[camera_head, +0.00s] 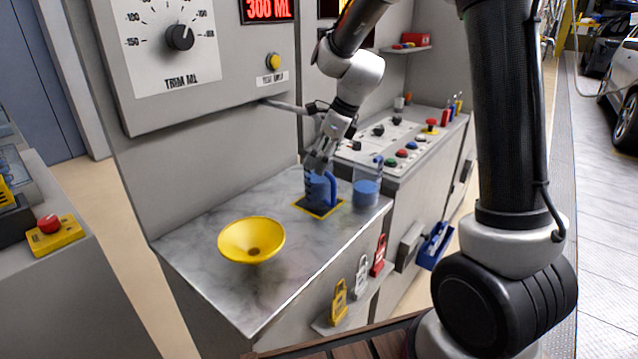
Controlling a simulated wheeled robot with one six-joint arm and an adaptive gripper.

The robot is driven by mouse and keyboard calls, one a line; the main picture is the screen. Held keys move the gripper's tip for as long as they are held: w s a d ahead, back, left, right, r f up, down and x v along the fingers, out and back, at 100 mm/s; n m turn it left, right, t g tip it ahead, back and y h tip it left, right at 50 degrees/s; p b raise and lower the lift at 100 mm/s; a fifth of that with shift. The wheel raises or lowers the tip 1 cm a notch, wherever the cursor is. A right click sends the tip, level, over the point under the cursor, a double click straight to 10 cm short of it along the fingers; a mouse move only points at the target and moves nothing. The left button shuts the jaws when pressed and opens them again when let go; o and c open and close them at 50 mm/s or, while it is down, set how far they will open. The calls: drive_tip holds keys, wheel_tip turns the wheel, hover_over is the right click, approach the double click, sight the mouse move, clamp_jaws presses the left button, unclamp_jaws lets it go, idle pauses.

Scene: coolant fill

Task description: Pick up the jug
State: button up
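The jug (316,191) has blue contents and a blue handle on its right side. It stands upright on a dark square pad with a yellow border (322,212), on the marble counter. My gripper (319,164) is at the top of the jug and points down at it, covering part of its rim. The fingers are small and overlap the jug here, so I cannot tell whether they touch it or how far apart they are.
A clear beaker with blue liquid (367,192) stands close to the jug's right. A yellow funnel (251,240) is at the counter's front left. Behind are a button panel (392,143) and a grey dial panel (165,75). Bare marble (215,290) lies in front.

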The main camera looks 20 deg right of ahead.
drive_tip(key=c, duration=2.1)
